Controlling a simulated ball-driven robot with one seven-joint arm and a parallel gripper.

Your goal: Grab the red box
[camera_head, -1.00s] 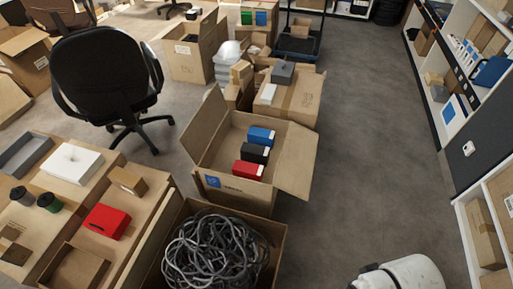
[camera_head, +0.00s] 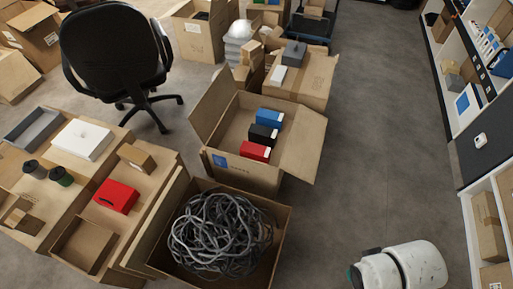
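A red box (camera_head: 116,196) with a dark slot on its front side lies on the brown cardboard surface (camera_head: 155,204) at the lower left. A second red box (camera_head: 255,151), with a white end, lies in the open carton (camera_head: 240,172) near the middle. In that carton it is nearest to me, in a row with a black box (camera_head: 262,135) and a blue box (camera_head: 270,117). Part of my white arm shows at the bottom right, apart from both red boxes. My gripper is not in view.
A carton of grey cables (camera_head: 276,240) stands between the left surface and my arm. A white box (camera_head: 82,140), a grey tray (camera_head: 32,128) and dark cups (camera_head: 61,176) share the surface. A black chair (camera_head: 105,50) stands behind. Grey floor (camera_head: 385,150) is clear toward the right shelves.

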